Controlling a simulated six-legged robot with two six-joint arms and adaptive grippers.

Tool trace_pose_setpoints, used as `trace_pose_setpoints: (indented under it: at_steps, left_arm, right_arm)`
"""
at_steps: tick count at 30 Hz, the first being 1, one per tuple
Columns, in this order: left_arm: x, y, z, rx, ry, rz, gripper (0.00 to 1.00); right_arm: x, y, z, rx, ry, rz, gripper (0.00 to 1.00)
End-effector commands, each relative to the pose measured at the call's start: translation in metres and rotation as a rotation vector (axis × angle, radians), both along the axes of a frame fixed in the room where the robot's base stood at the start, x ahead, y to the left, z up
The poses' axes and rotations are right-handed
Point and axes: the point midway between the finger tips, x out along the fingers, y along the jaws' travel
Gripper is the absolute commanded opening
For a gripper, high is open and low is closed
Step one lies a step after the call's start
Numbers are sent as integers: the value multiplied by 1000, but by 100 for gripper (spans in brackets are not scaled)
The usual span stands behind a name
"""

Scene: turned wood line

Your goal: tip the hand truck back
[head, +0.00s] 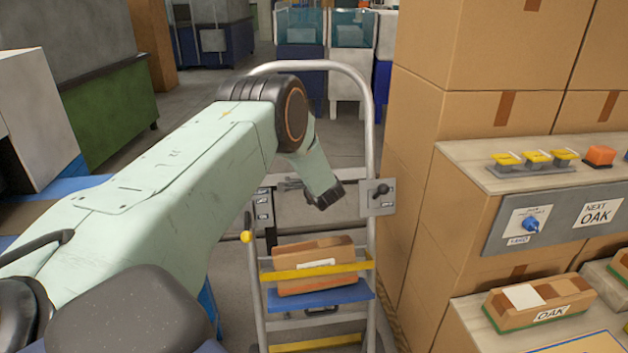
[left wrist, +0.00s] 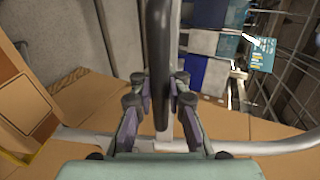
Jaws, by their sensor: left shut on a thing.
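The hand truck (head: 369,120) stands upright in the middle of the head view, a grey tube frame with a rounded top and yellow bars low down. My left arm reaches over from the left and bends down at the frame. In the left wrist view my left gripper (left wrist: 160,88) is shut on a dark upright bar (left wrist: 159,45), with a finger on each side. A grey frame tube (left wrist: 270,147) curves across below. In the head view my arm hides part of the frame. My right gripper is not in view.
Stacked cartons (head: 480,55) stand close on the right of the truck. A bench with a control panel (head: 550,225) and a wooden block marked OAK (head: 540,302) is at the right. A green cabinet (head: 110,110) is at the far left. Open floor lies behind the truck.

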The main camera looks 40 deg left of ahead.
Motion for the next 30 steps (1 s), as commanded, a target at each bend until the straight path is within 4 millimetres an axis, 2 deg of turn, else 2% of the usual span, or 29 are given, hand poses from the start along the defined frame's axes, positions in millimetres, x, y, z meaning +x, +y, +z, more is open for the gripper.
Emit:
trace_pose_setpoints:
  at_steps: [1,9,10,19,30]
  left_arm:
    - [3,3,7,11,-14,2,0]
    - [3,5,10,14,-19,6,0]
    - [2,5,10,14,-19,6,13]
    - [2,4,7,9,-14,5,38]
    - [1,2,6,6,-8,4,38]
  right_arm:
    - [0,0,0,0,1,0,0]
    - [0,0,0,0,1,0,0]
    - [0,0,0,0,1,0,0]
    - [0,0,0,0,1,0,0]
    - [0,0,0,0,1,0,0]
